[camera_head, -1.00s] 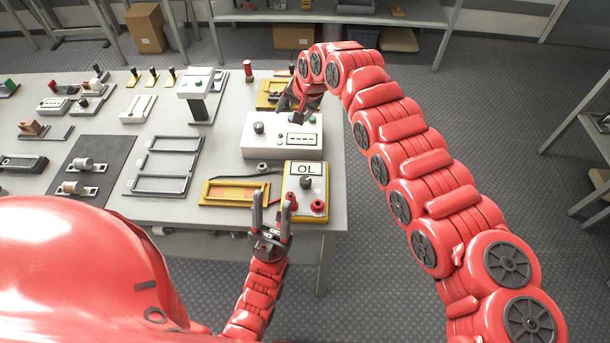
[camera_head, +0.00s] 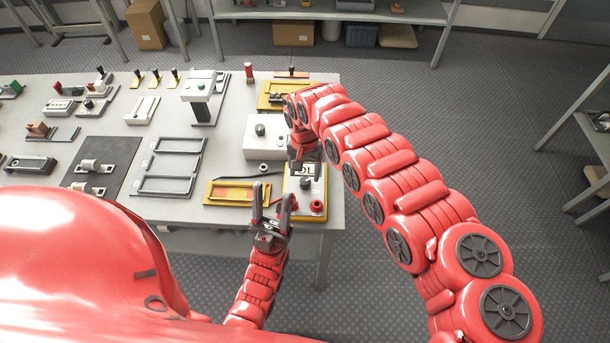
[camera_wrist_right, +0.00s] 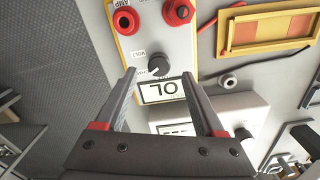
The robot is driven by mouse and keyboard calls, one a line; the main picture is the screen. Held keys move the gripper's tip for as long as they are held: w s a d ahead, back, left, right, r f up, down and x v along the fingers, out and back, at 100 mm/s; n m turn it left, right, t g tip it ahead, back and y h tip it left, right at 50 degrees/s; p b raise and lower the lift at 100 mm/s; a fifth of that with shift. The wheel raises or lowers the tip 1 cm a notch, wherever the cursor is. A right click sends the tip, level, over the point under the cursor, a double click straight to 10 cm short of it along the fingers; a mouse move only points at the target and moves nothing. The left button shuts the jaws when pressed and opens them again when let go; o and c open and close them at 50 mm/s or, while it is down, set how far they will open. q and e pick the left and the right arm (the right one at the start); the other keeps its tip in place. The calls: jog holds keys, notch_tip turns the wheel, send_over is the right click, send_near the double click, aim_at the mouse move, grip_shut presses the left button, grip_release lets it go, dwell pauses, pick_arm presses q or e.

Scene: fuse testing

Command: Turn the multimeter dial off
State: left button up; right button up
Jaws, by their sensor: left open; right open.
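The multimeter (camera_head: 311,203) is a white and yellow box at the right end of the table, with red sockets at its near end. Its dark dial (camera_wrist_right: 160,68) shows clearly in the right wrist view, and its display (camera_wrist_right: 163,90) reads OL. My right gripper (camera_head: 304,167) is over the multimeter's display end, partly covering it in the head view. In the right wrist view its fingers (camera_wrist_right: 163,72) are open, one on each side of the dial, with nothing between them seen gripped. My left gripper (camera_head: 272,198) is open and empty, beside the multimeter's left near corner.
A white box with a knob (camera_head: 262,132) stands behind the multimeter, partly hidden by my right arm. A yellow tray (camera_head: 237,192) lies left of the multimeter. Grey frames (camera_head: 170,166) and several small devices cover the table further left. The floor to the right is clear.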

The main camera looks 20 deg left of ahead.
aim_at(305, 181)
notch_tip(305, 181, down, 3)
jog(key=shift+s, duration=0.15)
jog(key=shift+d+f, duration=0.1)
jog(key=shift+f, duration=0.7)
grip_shut()
